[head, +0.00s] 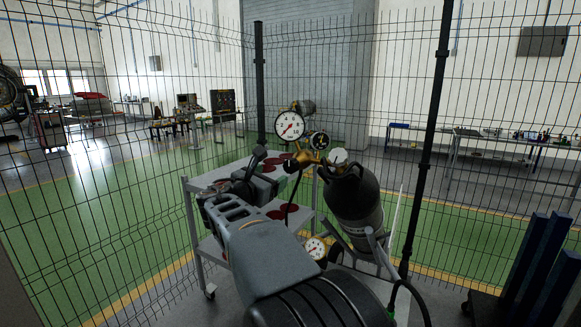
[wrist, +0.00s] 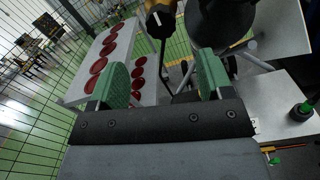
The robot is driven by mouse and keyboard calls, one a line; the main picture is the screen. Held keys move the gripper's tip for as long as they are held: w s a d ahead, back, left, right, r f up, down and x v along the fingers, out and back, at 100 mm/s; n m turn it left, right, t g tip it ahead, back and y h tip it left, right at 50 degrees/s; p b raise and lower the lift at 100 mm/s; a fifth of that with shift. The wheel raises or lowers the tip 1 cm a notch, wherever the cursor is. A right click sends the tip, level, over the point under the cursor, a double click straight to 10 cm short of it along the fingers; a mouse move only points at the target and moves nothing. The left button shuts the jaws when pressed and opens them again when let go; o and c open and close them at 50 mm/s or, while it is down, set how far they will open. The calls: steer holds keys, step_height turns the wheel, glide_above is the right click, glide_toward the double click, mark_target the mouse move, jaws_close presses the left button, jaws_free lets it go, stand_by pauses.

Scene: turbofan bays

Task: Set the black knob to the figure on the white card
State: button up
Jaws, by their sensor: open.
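The knob is beyond the fingertips, and nothing is between the pads in contact. I cannot make out the white card or its figure, nor read the knob's setting.
A dark gas cylinder (head: 358,205) stands tilted in view right of the brass fittings. A grey cart (head: 190,185) carries red discs (wrist: 97,66). A lower gauge (head: 316,247) is near my arm. A wire fence (head: 424,150) stands behind; blue posts (head: 540,260) are at right.

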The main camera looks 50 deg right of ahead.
mark_target(289, 167)
steer(key=p+x, duration=0.2)
steer(key=x, duration=0.9)
steer(key=shift+d, duration=0.3)
steer(key=shift+c, duration=0.3)
steer(key=c, duration=0.9)
steer(key=shift+o, duration=0.2)
steer(key=shift+f+b, duration=0.1)
steer(key=shift+b, duration=0.2)
